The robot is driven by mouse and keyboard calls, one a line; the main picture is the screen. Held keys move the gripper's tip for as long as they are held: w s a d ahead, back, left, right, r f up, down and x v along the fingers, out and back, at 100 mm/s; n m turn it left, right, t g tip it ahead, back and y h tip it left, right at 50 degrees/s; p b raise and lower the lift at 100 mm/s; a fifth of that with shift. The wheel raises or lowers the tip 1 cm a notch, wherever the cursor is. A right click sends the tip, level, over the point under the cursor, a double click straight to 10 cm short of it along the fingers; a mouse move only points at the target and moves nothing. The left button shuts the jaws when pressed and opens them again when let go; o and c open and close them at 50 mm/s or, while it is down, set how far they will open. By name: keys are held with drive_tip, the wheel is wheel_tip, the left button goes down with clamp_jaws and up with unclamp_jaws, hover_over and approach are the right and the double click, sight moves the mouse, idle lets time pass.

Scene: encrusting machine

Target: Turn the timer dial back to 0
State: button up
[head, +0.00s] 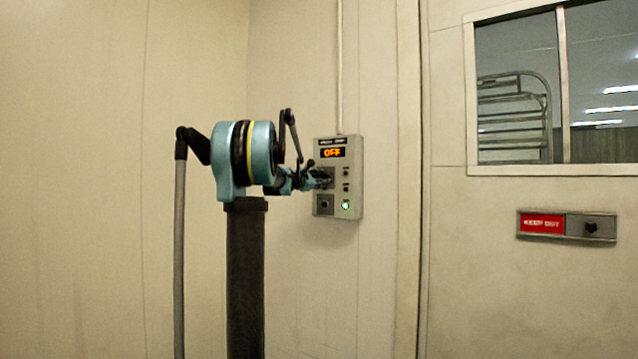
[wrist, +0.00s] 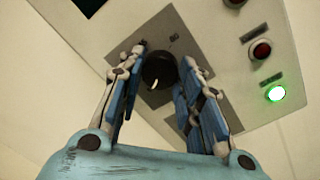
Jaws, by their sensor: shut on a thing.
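The timer dial (wrist: 158,70) is a round black knob with a pale mark near its lower edge in the wrist view. It sits on a grey plate on the control panel (head: 352,160). My gripper (head: 322,178) reaches the panel's left side, and its fingers hide the dial in the head view. In the wrist view my gripper (wrist: 163,75) has one blue-padded finger on each side of the dial and is shut on it. The panel's display (head: 333,153) shows orange "OFF".
A green lit button (wrist: 275,93) and a red button (wrist: 260,48) are right of the dial. Another dark knob (head: 325,204) is below my gripper. A "KEEP OUT" sign (head: 542,223) and a window (head: 515,90) are farther right. The wall left of the panel is bare.

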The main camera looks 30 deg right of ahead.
drive_tip(key=shift+w+a+f+n, duration=0.1)
drive_tip(key=shift+w+a+n, duration=0.1)
drive_tip(key=shift+n, duration=0.1)
drive_tip(key=o, duration=1.1)
drive_tip(key=shift+d, duration=0.1)
drive_tip(key=shift+c, duration=0.2)
drive_tip(key=shift+s, duration=0.1)
drive_tip(key=v, duration=1.2)
